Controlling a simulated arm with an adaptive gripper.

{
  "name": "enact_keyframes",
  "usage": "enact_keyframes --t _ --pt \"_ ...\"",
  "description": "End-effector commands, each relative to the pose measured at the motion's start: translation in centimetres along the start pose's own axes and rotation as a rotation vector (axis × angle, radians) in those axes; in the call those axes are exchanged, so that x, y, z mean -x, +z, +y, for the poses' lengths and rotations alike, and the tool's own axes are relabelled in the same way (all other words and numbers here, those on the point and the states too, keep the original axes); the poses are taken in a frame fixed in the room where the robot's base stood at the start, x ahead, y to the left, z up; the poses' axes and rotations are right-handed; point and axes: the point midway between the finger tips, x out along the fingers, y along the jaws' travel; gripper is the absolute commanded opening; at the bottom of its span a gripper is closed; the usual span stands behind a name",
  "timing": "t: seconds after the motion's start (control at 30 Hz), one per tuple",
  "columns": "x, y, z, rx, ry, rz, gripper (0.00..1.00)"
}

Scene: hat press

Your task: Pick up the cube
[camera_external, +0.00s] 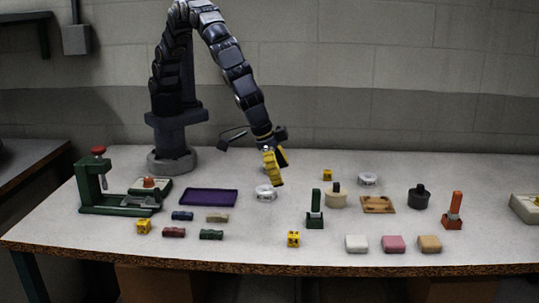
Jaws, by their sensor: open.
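Three small yellow cube-like blocks with dark marks lie on the white tabletop. One yellow block (143,227) is at the front left, one yellow block (293,239) is at the front middle, and one yellow block (327,175) is farther back, right of my gripper. I cannot tell which one is the task's cube. My gripper (277,170) has yellow fingers and points down above the table near the middle. It is open, and I see nothing held in it. It is apart from all three blocks.
A white ring-shaped roll (266,192) sits just under my gripper. A purple tray (209,197) and a green press (115,193) stand to the left. A green upright stamp (315,210), a beige round pot (336,198) and several pastel blocks are on the right.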

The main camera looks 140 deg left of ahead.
Motion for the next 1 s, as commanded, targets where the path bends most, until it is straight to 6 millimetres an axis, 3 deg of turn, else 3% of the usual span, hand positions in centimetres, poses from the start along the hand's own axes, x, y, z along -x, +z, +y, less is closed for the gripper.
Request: enact_keyframes --t 0.03,0.1,0.3,0.73,1.0 --pt "-1.9 0.3 1.4 0.016 0.012 0.005 0.64" --pt "-3.5 0.4 3.0 0.043 0.034 0.016 0.64" --pt "-6.0 0.9 5.3 0.086 0.071 0.028 0.64" --pt "-9.8 0.9 5.6 0.09 0.072 0.028 0.64" --pt "-13.5 1.0 5.8 0.09 0.073 0.027 0.64"
